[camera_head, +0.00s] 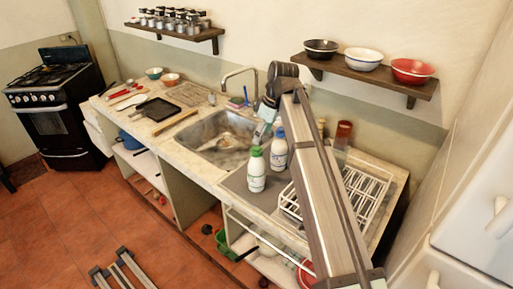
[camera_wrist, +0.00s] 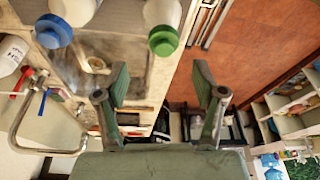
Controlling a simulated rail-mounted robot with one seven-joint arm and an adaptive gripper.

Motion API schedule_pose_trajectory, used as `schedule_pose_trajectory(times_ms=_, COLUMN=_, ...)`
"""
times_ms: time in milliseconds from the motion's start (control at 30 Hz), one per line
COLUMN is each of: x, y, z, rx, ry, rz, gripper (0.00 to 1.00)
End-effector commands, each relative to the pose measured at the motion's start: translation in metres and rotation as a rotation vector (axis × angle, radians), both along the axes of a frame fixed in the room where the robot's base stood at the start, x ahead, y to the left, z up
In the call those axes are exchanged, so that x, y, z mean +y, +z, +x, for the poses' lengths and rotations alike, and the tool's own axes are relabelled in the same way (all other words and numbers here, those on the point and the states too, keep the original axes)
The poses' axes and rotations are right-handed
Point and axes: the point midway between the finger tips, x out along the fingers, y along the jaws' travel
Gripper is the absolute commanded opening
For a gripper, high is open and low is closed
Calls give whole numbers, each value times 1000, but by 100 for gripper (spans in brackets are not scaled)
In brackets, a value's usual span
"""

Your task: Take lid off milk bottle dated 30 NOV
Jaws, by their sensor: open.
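Two white milk bottles stand by the sink. One bottle (camera_head: 256,174) has a green lid (camera_head: 256,151). The other bottle (camera_head: 278,155) has a blue lid (camera_head: 280,132) and stands just behind it to the right. Their dates are too small to read. In the wrist view the green lid (camera_wrist: 163,40) is above the gap between my fingers, and the blue lid (camera_wrist: 53,31) is at the upper left. My gripper (camera_wrist: 162,88) is open and empty, apart from both lids. In the head view my gripper (camera_head: 262,131) is just above and behind the green lid.
The sink (camera_head: 205,135) with a faucet (camera_head: 240,80) is left of the bottles. A white dish rack (camera_head: 365,195) is at the right, partly behind my arm. A white bottle (camera_wrist: 10,55) lies at the wrist view's left edge. A shelf with bowls (camera_head: 362,60) hangs above.

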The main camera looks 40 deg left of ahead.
Motion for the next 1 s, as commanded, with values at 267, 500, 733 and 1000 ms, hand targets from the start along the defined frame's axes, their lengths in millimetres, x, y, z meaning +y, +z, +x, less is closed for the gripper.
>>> schedule_pose_trajectory(times_ms=267, x=3, y=-13, z=-4, rx=2, ry=1, rz=-2, gripper=69)
schedule_pose_trajectory(times_ms=500, x=11, y=-42, z=-8, rx=3, ry=1, rz=-2, gripper=69)
schedule_pose_trajectory(times_ms=733, x=13, y=-52, z=-7, rx=0, ry=0, rz=0, gripper=69)
schedule_pose_trajectory(times_ms=1000, x=13, y=-51, z=-7, rx=0, ry=0, rz=0, gripper=28)
